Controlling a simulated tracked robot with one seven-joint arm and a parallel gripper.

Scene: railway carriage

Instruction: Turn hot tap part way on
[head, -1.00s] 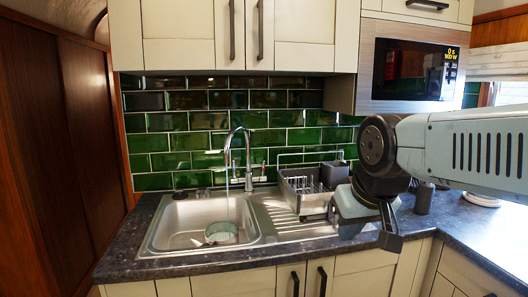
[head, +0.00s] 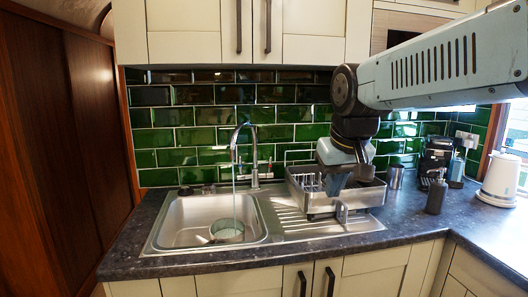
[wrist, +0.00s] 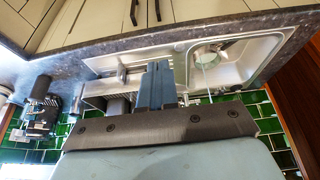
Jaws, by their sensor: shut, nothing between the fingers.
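The chrome gooseneck tap (head: 254,150) stands behind the sink in the head view. Which lever is hot, and how far each is turned, is too small to tell. A thin stream falls from the spout into a round pan (head: 227,230) in the sink (head: 175,225). My gripper (head: 345,187) is right of the tap, over or in front of the dish rack, apart from the tap. In the wrist view its blue-grey fingers (wrist: 156,85) are together and empty.
The dish rack (head: 372,197) with a dark caddy stands on the drainer close to my gripper. Wall cupboards (head: 190,30) hang above. The worktop front (head: 290,250) is clear.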

